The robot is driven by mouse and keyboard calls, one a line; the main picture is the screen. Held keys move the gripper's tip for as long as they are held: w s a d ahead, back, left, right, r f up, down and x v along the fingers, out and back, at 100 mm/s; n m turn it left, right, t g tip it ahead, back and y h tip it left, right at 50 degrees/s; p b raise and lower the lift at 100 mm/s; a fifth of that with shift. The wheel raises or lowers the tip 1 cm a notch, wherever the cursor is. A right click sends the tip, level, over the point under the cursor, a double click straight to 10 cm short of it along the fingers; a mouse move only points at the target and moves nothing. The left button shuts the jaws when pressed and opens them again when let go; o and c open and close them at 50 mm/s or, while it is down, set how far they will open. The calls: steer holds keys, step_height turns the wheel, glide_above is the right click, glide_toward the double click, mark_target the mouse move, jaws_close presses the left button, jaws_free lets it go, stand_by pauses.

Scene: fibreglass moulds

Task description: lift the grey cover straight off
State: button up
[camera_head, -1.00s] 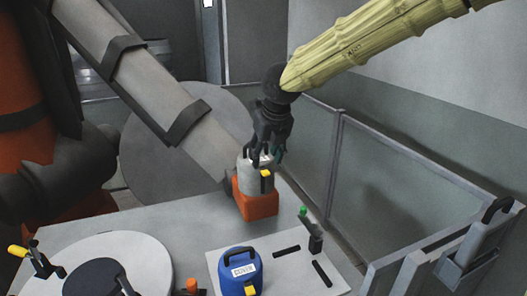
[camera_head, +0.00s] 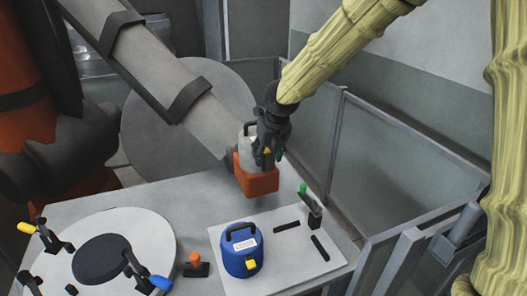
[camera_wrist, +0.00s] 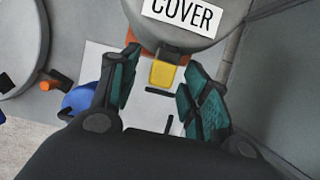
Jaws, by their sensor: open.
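In the wrist view the cover (camera_wrist: 206,32) fills the top edge, with a white "COVER" label and a yellow tab (camera_wrist: 162,74) below. My gripper's fingers (camera_wrist: 160,68) are spread, with the yellow tab showing between them. I cannot tell whether they touch the cover.
A blue cover (camera_head: 238,264) with a handle stands on a pale mat (camera_head: 290,262), near black bars and a green-topped clamp (camera_head: 311,208). A round white plate (camera_head: 160,240) with clamps is at left.

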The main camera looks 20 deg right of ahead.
steer(key=shift+c, duration=0.2)
jaws_close()
step_height(320, 180, up, 12)
steer(key=p, duration=0.9)
steer(key=shift+p, duration=0.35)
stand_by(1.0)
